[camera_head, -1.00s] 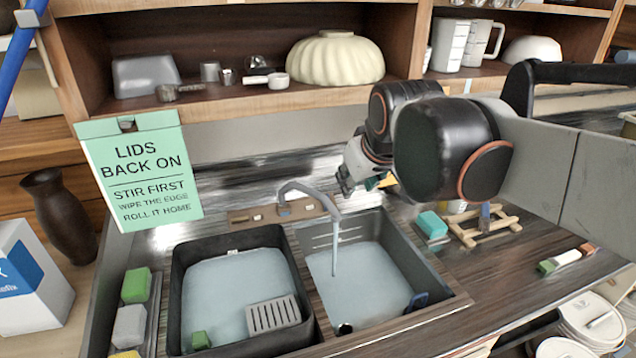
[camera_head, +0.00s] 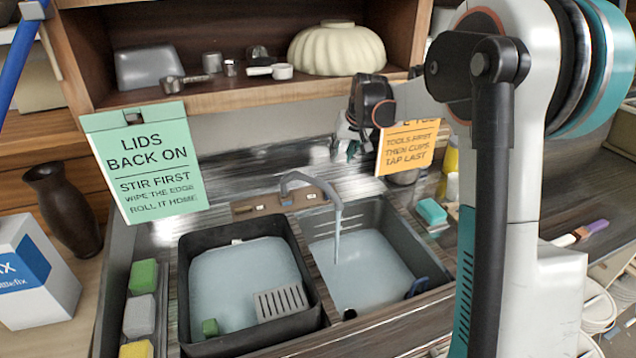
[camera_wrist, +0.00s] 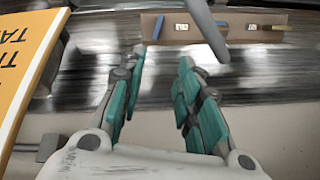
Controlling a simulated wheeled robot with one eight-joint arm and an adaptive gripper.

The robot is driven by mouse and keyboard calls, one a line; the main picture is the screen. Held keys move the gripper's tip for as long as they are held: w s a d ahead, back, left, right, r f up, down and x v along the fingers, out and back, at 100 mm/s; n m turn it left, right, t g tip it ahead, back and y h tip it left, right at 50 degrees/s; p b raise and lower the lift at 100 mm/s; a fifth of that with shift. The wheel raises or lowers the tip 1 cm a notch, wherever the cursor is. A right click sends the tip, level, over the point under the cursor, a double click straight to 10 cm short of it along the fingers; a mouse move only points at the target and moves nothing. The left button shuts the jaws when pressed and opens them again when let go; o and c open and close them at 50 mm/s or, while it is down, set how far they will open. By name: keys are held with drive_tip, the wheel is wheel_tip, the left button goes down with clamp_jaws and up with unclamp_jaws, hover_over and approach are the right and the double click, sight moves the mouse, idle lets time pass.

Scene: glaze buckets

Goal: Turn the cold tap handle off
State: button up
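The grey tap spout (camera_head: 318,184) arches over the right basin from a brown plate (camera_head: 245,207), and a stream runs from it into the water. The wrist view shows the plate (camera_wrist: 234,20) with a blue handle (camera_wrist: 157,27) and a brown handle (camera_wrist: 274,27) on either side of the spout (camera_wrist: 207,27). My gripper (camera_head: 350,150) is above and behind the tap, to the right of the plate in the head view. Its teal fingers (camera_wrist: 162,57) are apart with nothing between them, pointing towards the blue handle and short of it.
An orange sign (camera_head: 408,148) hangs close beside my gripper and also shows in the wrist view (camera_wrist: 22,70). A green sign (camera_head: 150,165) hangs left. The shelf (camera_head: 235,97) is above. A black tub (camera_head: 180,290) fills the left basin.

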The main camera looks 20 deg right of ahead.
approach(330, 184)
drive_tip(key=shift+m, duration=0.4)
drive_tip(key=b+x, duration=0.1)
drive_tip(key=x, duration=0.2)
drive_tip(key=b+x, duration=0.1)
drive_tip(key=x, duration=0.4)
drive_tip(key=shift+s+a+f+b, duration=0.15)
drive_tip(key=shift+a+f+b, duration=0.2)
drive_tip(key=shift+f, duration=0.2)
clamp_jaws()
